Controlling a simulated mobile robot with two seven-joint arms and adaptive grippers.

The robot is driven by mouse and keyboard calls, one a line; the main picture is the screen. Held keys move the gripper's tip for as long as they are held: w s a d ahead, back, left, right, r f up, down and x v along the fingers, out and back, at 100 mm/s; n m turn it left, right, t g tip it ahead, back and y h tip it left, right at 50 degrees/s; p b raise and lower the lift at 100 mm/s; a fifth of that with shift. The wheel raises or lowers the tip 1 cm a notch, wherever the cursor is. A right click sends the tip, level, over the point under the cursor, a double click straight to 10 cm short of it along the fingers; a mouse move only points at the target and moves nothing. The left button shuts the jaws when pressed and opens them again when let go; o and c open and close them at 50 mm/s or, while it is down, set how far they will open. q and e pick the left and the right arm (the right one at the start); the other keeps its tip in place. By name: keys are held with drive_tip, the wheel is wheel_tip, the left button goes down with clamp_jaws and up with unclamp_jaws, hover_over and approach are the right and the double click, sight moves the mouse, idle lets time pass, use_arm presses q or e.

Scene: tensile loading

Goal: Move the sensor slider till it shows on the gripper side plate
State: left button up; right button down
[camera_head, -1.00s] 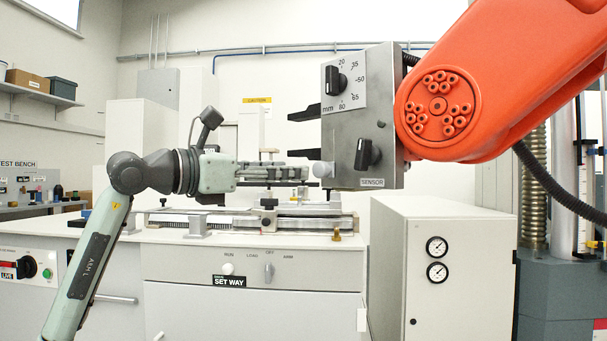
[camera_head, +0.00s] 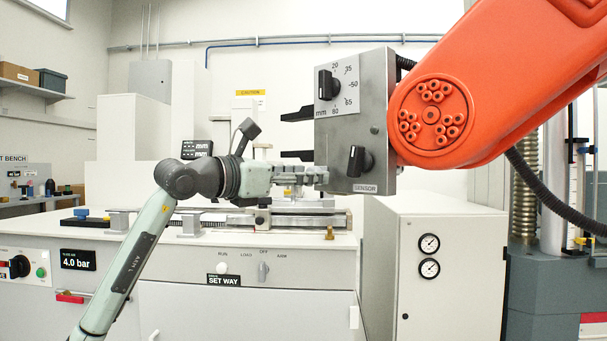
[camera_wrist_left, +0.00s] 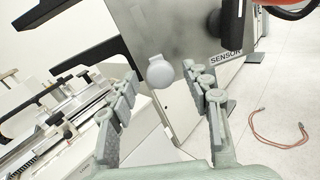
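The grey gripper body (camera_head: 354,115) hangs on the orange arm; its front plate has a black upper dial with a mm scale and a black lower knob (camera_head: 357,160) above the SENSOR label (camera_head: 366,189). My left gripper (camera_head: 322,175) is at the plate's lower left edge. In the wrist view its fingers (camera_wrist_left: 160,88) are open, one on each side of the pale knob; contact is not clear. My right gripper is not in view.
The orange arm (camera_head: 500,75) fills the upper right. Two black jaws (camera_head: 298,114) stick out left above my gripper. A bench with a rail (camera_head: 215,222) lies below. A white cabinet (camera_head: 470,250) with gauges stands right. A reddish cable (camera_wrist_left: 280,138) lies on the floor.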

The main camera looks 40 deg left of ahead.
use_arm(q)
clamp_jaws()
drive_tip(key=shift+r, duration=0.35)
drive_tip(key=shift+o, duration=0.6)
unclamp_jaws()
drive_tip(key=v, duration=1.2)
